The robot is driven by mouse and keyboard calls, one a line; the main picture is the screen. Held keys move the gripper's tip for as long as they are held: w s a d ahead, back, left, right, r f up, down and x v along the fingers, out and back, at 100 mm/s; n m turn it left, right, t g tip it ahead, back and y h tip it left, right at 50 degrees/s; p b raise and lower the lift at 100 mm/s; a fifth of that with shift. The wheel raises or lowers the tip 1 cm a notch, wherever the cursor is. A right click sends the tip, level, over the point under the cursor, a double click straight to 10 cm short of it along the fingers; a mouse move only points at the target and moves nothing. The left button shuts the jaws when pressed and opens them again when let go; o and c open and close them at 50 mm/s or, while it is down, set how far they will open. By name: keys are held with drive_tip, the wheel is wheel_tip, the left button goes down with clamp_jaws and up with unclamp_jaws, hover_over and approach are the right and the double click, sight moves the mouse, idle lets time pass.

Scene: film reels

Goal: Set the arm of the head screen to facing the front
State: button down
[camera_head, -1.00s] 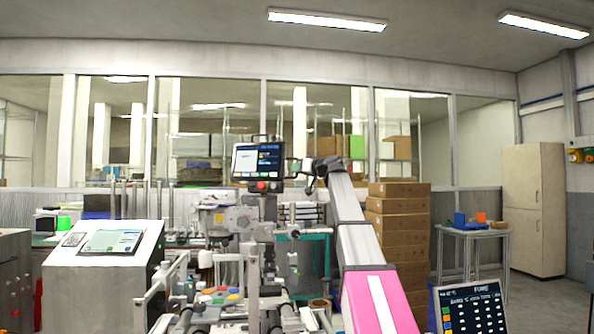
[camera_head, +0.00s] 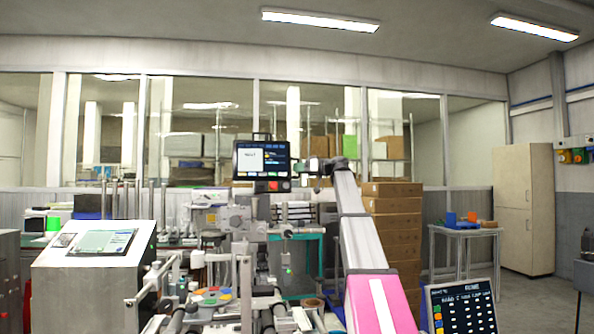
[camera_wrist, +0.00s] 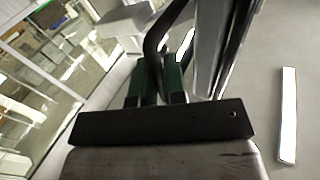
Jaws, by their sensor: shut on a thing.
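The head screen (camera_head: 262,160) is a dark monitor with a lit display and a red button below, on top of a grey post on the machine. Its display looks nearly square-on to the head camera. My gripper (camera_head: 304,167) is at the right edge of the screen. In the wrist view, my gripper's green-padded fingers (camera_wrist: 158,82) are shut on a black handle (camera_wrist: 151,48) on the screen's side. The screen (camera_wrist: 226,45) shows nearly edge-on there. The exact contact is small and partly hidden in the head view.
A grey console (camera_head: 95,270) with its own display stands at the left. Stacked cartons (camera_head: 393,215) are behind my arm. A dark sign board (camera_head: 460,307) stands at the front right. A small table (camera_head: 466,232) and beige cabinet (camera_head: 525,205) are further right.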

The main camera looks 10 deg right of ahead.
drive_tip(key=shift+w, duration=0.1)
drive_tip(key=c, duration=1.2)
unclamp_jaws()
drive_tip(key=v, duration=1.1)
drive_tip(key=shift+a, duration=0.1)
